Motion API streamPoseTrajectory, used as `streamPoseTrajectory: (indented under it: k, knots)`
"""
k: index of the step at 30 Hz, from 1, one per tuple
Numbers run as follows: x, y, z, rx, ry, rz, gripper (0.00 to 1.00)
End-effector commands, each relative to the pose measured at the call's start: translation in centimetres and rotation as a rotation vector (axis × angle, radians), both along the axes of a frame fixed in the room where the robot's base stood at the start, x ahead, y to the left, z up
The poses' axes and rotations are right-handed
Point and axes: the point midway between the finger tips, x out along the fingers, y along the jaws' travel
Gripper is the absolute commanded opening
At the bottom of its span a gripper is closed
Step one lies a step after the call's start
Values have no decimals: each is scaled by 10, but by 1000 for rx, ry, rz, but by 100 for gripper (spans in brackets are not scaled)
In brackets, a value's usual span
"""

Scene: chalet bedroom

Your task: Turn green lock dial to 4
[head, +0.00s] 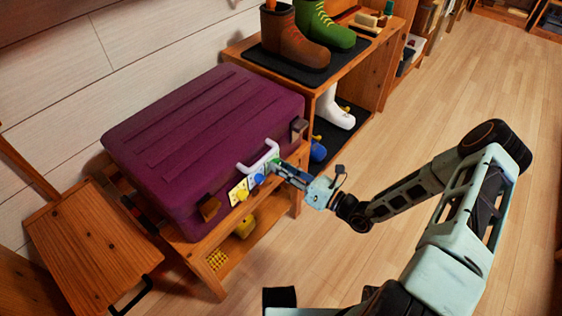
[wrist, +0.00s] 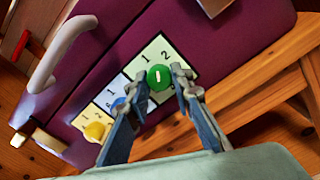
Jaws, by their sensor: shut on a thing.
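A purple suitcase (head: 200,140) lies on a wooden stand, with a white handle (head: 258,158) on its front side. The green lock dial (wrist: 159,77) sits on a pale plate (wrist: 177,62) with digits 1 and 2 readable; other digits are hidden. A white mark shows on the dial. My gripper (wrist: 163,84) is shut on the green dial, a finger on either side of it. In the head view my gripper (head: 280,168) reaches the suitcase front and mostly covers the dial. A blue dial (wrist: 118,103) and a yellow dial (wrist: 95,131) sit beside it on their own plates.
The wooden stand (head: 215,286) has a lower shelf with yellow things. A shoe rack (head: 362,72) with brown and green boots stands behind to the right. A wooden chair (head: 85,250) is at the left. The floor (head: 430,120) on the right is clear.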

Motion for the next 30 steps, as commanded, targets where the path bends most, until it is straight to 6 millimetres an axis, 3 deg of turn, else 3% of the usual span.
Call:
streamPoseTrajectory:
  k: [30]
  knots:
    - [-2, 1, 1, 595, 763, 0, 0]
